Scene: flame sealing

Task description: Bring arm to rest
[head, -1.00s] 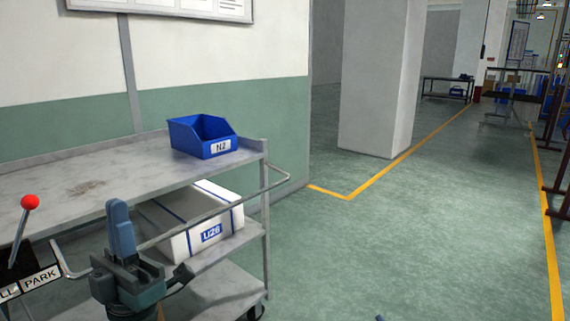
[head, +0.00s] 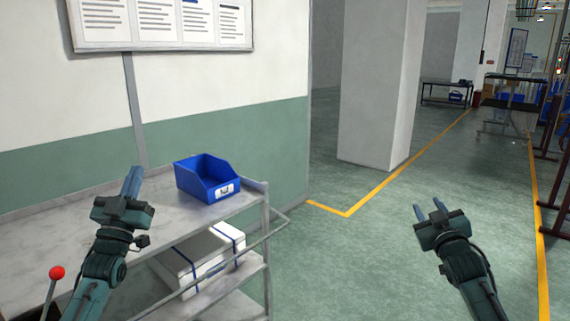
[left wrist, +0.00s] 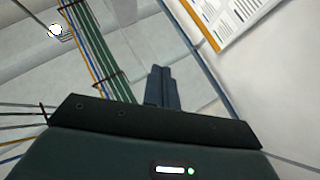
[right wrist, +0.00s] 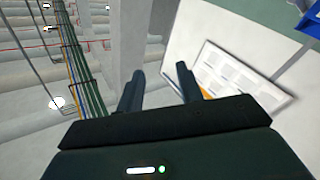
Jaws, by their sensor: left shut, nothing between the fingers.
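My left gripper (head: 132,182) is raised in front of the grey cart's top shelf in the head view. Its fingers are together with nothing between them, as the left wrist view (left wrist: 163,86) also shows. My right gripper (head: 430,211) is raised over open floor on the right side of the head view. Its fingers stand apart and empty, as the right wrist view (right wrist: 160,88) also shows. Neither gripper touches anything that I can see.
The grey cart (head: 60,232) stands at the left against the wall. A blue bin (head: 206,181) sits on its top shelf and a white box (head: 186,262) on the shelf below. A red-knobbed lever (head: 57,273) is at lower left.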

